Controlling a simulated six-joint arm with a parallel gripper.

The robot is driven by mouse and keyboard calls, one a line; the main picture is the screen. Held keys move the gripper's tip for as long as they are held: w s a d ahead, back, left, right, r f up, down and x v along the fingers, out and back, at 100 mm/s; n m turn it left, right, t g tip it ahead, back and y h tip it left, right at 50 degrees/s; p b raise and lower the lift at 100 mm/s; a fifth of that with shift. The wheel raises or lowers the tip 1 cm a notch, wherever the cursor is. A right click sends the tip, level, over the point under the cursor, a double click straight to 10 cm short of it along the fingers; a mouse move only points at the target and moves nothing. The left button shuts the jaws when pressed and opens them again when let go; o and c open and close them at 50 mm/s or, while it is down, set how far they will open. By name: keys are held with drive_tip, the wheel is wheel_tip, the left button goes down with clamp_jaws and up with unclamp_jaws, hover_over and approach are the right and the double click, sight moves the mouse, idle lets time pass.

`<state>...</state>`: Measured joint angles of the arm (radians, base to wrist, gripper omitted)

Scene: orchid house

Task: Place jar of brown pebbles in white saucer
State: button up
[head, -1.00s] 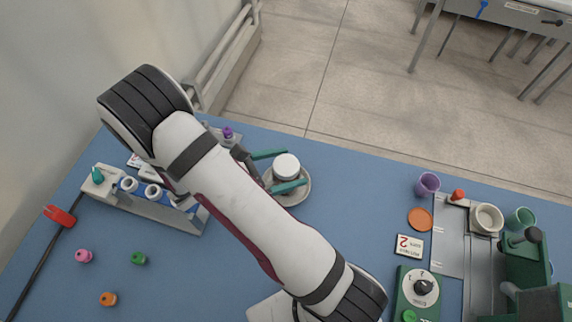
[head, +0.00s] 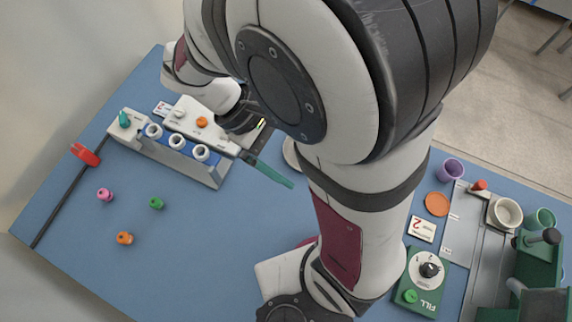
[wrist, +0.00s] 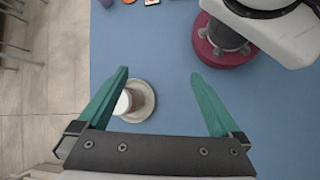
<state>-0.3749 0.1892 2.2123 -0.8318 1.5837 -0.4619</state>
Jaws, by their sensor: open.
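In the wrist view the white saucer (wrist: 148,112) lies on the blue table. The jar of brown pebbles (wrist: 123,103), with a white lid and a brownish side, stands within the saucer's rim, partly hidden by my left finger. My gripper (wrist: 160,76) is open and empty, its teal fingers wide apart above the table, with the jar and saucer beside the left finger. In the head view only an edge of the saucer (head: 290,154) shows; my arm hides the rest and the jar. One teal finger shows to the left of it.
A rack (head: 180,152) with several white-topped vials stands at the left. Pink (head: 105,195), green (head: 156,203) and orange (head: 124,238) small pieces lie in front. A purple cup (head: 451,169), an orange disc (head: 437,204) and a green FILL box (head: 421,280) are at right.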

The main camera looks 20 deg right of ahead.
drive_tip(key=s+a+r+m+t+y, duration=0.3)
drive_tip(key=s+m+y, duration=0.4)
drive_tip(key=m, duration=0.5)
drive_tip(key=shift+a+r+t+y, duration=0.15)
drive_tip(key=shift+a+t+y, duration=0.35)
drive_tip(key=shift+y, duration=0.1)
